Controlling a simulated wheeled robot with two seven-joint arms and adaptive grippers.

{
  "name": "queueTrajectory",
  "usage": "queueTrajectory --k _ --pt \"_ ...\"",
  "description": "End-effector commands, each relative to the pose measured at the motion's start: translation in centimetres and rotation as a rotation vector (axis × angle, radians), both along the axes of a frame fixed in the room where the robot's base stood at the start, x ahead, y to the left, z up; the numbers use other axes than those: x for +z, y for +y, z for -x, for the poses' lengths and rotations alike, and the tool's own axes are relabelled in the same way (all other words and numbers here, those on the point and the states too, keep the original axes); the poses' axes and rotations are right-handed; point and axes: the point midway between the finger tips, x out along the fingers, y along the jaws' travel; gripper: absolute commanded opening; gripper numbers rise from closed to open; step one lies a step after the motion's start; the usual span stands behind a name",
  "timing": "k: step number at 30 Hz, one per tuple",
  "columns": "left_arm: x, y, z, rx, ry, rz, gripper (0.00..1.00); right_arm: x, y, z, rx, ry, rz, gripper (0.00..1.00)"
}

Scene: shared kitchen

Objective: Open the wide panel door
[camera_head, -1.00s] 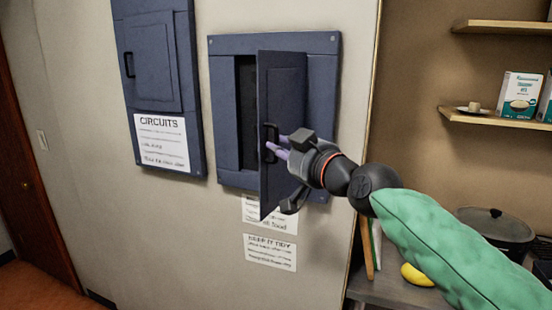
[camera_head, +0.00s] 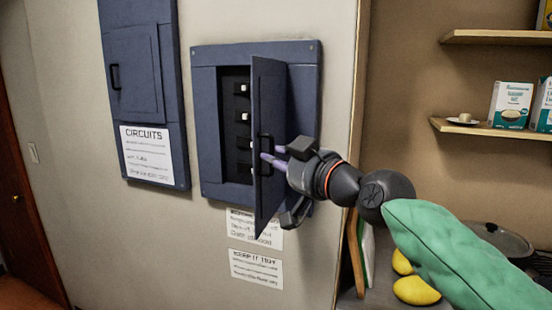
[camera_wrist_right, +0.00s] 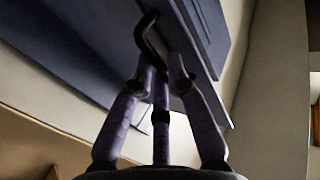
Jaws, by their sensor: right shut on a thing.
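The wide panel's blue door (camera_head: 267,95) stands swung out from its frame (camera_head: 208,90) in the head view, hinged on its right side. Switches with white toggles (camera_head: 243,117) show inside the panel. My right gripper (camera_head: 272,160) is shut on the door's black handle (camera_head: 264,148), reaching from the right. In the right wrist view the purple fingers (camera_wrist_right: 160,85) close around the black handle (camera_wrist_right: 150,38), with the blue door (camera_wrist_right: 85,40) behind it. My left gripper is not in view.
A narrower blue panel (camera_head: 137,70) with a shut door and a "CIRCUITS" sheet (camera_head: 147,153) is on the wall to the left. Paper notices (camera_head: 256,268) are below the wide panel. Shelves (camera_head: 490,131), yellow fruit (camera_head: 416,291) and a pan (camera_head: 503,238) are at right.

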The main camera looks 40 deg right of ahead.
Motion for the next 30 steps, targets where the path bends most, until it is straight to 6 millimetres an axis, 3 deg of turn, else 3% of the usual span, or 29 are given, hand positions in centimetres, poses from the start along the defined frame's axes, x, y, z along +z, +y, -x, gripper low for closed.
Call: queueTrajectory --k 1,14,15,17,30 --pt "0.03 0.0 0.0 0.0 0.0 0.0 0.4 0.81 -0.51 0.17 -0.015 -0.021 0.004 0.0" --pt "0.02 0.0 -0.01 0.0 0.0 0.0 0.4 0.78 -0.49 0.14 -0.014 -0.02 0.003 0.0" --pt "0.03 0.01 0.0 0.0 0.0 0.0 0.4 0.8 -0.49 0.14 -0.014 -0.02 0.003 0.25" --pt "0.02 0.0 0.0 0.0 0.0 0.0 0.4 0.76 -0.45 0.12 -0.013 -0.019 0.003 0.4" --pt "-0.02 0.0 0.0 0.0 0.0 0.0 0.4 0.35 -0.18 0.02 -0.006 -0.011 0.002 0.4"
